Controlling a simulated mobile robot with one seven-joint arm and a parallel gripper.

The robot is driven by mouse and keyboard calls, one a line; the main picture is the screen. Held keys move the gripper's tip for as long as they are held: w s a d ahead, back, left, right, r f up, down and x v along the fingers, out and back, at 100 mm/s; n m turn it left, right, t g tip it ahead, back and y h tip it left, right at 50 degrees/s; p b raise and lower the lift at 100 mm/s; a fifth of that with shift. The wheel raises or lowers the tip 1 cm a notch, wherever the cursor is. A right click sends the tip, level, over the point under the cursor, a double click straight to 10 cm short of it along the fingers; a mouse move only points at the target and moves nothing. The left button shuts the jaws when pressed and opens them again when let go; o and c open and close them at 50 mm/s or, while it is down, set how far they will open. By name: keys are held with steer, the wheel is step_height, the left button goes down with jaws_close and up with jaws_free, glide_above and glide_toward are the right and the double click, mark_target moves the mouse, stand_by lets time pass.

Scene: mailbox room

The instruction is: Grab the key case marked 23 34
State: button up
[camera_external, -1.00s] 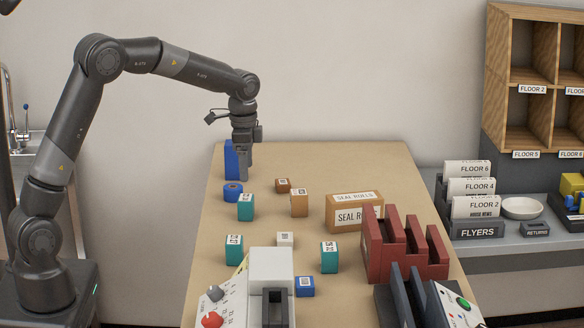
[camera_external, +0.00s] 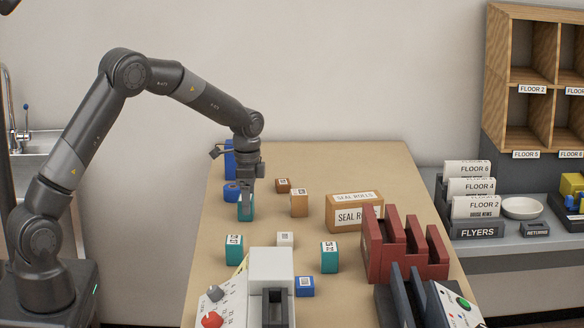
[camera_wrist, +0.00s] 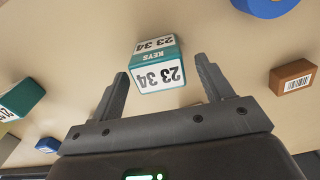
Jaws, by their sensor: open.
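The key case marked 23 34 (camera_wrist: 158,75) is a small teal box with white labels reading "23 34" and "KEYS" in the wrist view. It stands on the table, and its teal body shows below my gripper in the external view (camera_external: 245,212). My gripper (camera_wrist: 165,82) is open, with one finger on each side of the case in the wrist view. In the external view my gripper (camera_external: 247,205) points down at the case and hides its upper part. I cannot tell whether the fingers touch it.
A blue roll (camera_external: 231,191) lies close behind the case. A brown block (camera_external: 283,185) and a tan box (camera_external: 299,203) stand to the right. Other teal boxes (camera_external: 234,249) (camera_external: 329,257) stand nearer the front. A seal rolls carton (camera_external: 354,212) is further right.

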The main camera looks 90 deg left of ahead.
step_height(320, 180, down, 3)
steer(key=shift+r, duration=0.2)
steer(key=shift+c, duration=0.3)
steer(key=c, duration=1)
